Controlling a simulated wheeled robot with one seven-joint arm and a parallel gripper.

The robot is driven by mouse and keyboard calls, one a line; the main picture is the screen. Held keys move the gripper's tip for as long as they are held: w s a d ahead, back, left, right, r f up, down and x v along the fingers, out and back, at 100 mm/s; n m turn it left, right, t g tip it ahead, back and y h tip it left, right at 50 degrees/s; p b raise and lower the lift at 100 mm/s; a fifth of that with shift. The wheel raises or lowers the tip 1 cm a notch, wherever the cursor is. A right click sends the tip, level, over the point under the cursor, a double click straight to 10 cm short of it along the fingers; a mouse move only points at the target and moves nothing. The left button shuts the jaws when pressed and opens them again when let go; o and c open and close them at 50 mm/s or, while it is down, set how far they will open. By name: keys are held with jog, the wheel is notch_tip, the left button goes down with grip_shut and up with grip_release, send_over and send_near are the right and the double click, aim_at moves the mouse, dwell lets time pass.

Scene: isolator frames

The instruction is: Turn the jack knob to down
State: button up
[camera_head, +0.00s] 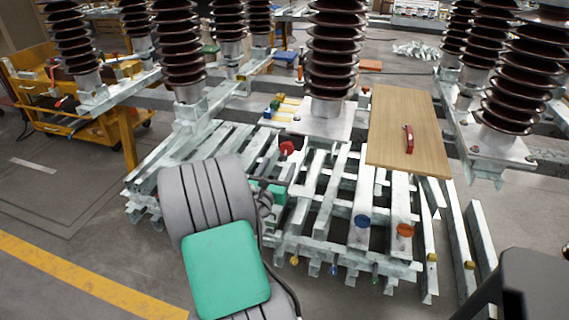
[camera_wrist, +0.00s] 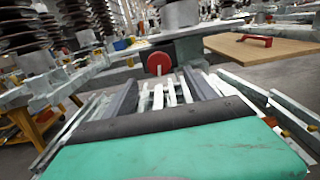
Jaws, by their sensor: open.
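A red round knob (camera_head: 287,148), which I take to be the jack knob, stands among the pale metal beams left of centre in the head view. In the wrist view the red knob (camera_wrist: 158,63) faces me as a disc above a thin pale stem. My gripper (camera_wrist: 163,92) is open, its two dark fingers apart at left and right, with the knob ahead and beyond the tips. I see no contact. The knob's exact turn angle cannot be told.
A wooden board (camera_head: 400,105) with a red handle (camera_head: 408,138) lies right of the knob. Ribbed brown insulators (camera_head: 332,60) rise behind. Blue (camera_head: 362,221) and orange (camera_head: 405,230) discs sit on beam ends at front right. A yellow cart (camera_head: 50,105) stands left; floor at front left is clear.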

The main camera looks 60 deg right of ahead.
aim_at(286, 151)
jog(key=d, duration=0.4)
jog(key=w+d, duration=0.1)
jog(key=d, duration=0.1)
jog(key=shift+d+r, duration=0.1)
jog(key=shift+d, duration=0.2)
jog(key=shift+w, duration=0.1)
jog(key=shift+c, duration=0.3)
jog(key=c, duration=1.3)
